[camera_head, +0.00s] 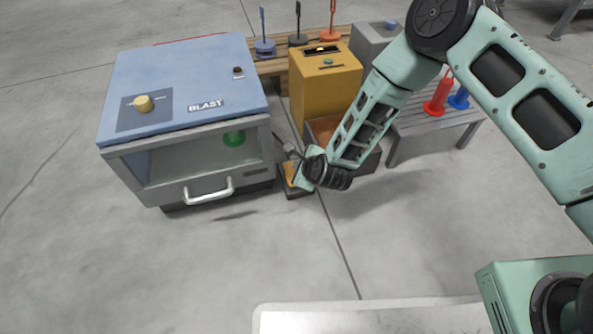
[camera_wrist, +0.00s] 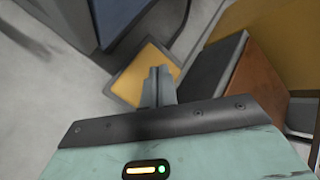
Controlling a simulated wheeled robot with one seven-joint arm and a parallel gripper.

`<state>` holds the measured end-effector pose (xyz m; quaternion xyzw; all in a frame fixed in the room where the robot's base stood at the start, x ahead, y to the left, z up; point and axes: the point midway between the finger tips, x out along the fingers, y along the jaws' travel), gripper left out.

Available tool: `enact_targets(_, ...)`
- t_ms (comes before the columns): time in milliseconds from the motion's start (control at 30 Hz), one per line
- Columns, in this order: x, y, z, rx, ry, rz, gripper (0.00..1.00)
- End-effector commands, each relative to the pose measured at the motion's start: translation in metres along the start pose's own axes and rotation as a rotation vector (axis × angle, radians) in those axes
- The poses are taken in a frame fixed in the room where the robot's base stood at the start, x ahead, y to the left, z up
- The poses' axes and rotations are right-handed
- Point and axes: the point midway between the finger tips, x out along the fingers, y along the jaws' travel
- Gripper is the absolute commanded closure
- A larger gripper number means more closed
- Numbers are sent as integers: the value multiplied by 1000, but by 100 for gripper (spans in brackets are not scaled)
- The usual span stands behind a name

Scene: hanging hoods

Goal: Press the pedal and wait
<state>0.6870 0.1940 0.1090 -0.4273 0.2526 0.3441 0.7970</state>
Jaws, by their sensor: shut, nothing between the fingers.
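The pedal (camera_head: 289,176) is a yellow plate on a dark base, on the floor just right of the blast cabinet (camera_head: 190,100). In the wrist view the yellow pedal (camera_wrist: 145,72) lies just beyond my fingertips. My gripper (camera_head: 292,155) is at the pedal, its fingers shut and empty; in the wrist view the closed fingers (camera_wrist: 157,84) overlap the plate's near right part. I cannot tell whether they touch it or whether it is pushed down.
A yellow box (camera_head: 323,83) with a green button stands behind the pedal, with an open brown-lined bin (camera_head: 324,130) in front of it, close to my wrist. A grey bench (camera_head: 440,122) with red and blue pieces stands right. The floor in front is clear.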

Motion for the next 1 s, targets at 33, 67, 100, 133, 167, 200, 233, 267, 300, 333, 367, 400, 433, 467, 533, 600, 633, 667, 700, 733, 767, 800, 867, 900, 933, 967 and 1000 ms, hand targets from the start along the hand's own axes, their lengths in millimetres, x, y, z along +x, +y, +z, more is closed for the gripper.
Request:
enact_targets(33,0,0,0,0,0,0,100)
enact_targets(67,0,0,0,0,0,0,100)
enact_targets(100,0,0,0,0,0,0,100)
enact_targets(133,0,0,0,0,0,0,100)
enact_targets(167,0,0,0,0,0,0,100)
enact_targets(200,0,0,0,0,0,0,100)
enact_targets(233,0,0,0,0,0,0,100)
enact_targets(267,0,0,0,0,0,0,100)
enact_targets(300,0,0,0,0,0,0,100)
enact_targets(333,0,0,0,0,0,0,100)
enact_targets(367,0,0,0,0,0,0,100)
enact_targets(400,0,0,0,0,0,0,100)
enact_targets(433,0,0,0,0,0,0,100)
enact_targets(467,0,0,0,0,0,0,100)
enact_targets(533,0,0,0,0,0,0,100)
enact_targets(600,0,0,0,0,0,0,100)
enact_targets(633,1,1,-1,0,0,0,100)
enact_targets(667,1,1,-1,1,0,0,100)
enact_targets(700,2,2,-2,1,0,0,100)
enact_targets(733,3,2,-2,1,0,0,100)
enact_targets(767,4,3,-3,1,0,0,100)
enact_targets(800,5,3,-4,1,0,0,100)
enact_targets(867,6,4,-4,1,0,0,100)
enact_targets(900,6,4,-4,0,0,0,100)
enact_targets(933,6,4,-4,0,0,0,100)
enact_targets(967,6,4,-4,0,0,0,100)
enact_targets(1000,6,4,-4,0,0,0,100)
